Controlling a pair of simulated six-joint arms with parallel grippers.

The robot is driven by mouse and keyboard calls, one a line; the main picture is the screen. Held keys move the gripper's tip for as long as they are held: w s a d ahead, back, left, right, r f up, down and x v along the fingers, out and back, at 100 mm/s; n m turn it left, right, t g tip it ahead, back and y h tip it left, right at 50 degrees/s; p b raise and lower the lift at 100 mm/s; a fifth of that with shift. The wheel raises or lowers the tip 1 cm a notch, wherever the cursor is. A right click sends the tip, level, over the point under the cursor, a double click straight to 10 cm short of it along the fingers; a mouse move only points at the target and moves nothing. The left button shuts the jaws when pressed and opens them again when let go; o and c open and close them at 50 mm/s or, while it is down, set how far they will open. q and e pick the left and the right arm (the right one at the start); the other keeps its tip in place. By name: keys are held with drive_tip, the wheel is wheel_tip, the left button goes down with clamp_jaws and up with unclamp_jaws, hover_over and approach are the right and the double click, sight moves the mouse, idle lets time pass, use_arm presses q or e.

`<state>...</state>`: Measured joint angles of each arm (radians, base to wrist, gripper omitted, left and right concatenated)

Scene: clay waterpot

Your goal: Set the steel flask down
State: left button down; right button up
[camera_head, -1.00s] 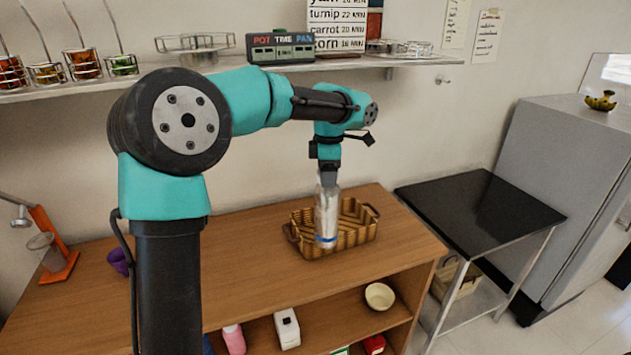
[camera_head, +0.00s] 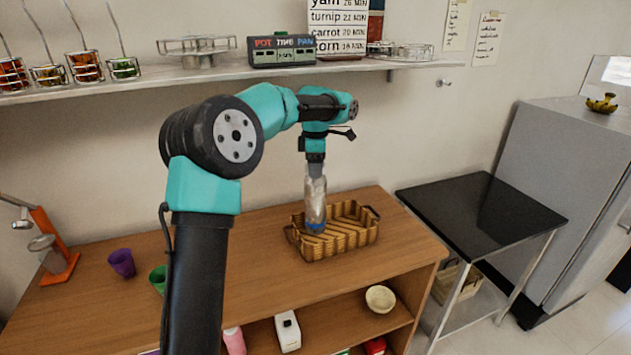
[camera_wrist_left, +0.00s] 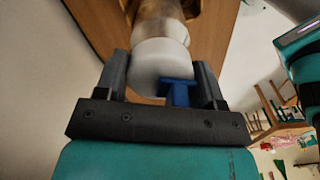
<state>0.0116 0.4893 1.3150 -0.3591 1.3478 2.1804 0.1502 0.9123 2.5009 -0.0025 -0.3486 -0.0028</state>
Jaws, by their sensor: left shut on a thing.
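The steel flask (camera_head: 315,200) is a shiny, pale bottle with blue at its lower end, and it hangs upright. My left gripper (camera_head: 315,168) is shut on its upper end. In the left wrist view, the flask's white end (camera_wrist_left: 160,62) and a blue part lie between the two fingers (camera_wrist_left: 161,80). In the head view the flask overlaps the left part of the woven basket (camera_head: 350,238). I cannot tell whether its lower end touches the basket. My right gripper is not in view.
The basket stands on a wooden cabinet top (camera_head: 255,235). A purple cup (camera_head: 122,263) and a green cup (camera_head: 158,279) stand left. A black-topped table (camera_head: 480,215) is at right. A wall shelf (camera_head: 240,76) runs behind. The wood left of the basket is clear.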

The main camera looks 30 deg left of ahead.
sight(316, 181)
use_arm(q)
drive_tip(key=shift+f, duration=0.25)
drive_tip(key=shift+f, duration=2.4)
drive_tip(key=shift+c, duration=1.1)
unclamp_jaws()
drive_tip(key=shift+r, duration=3.85)
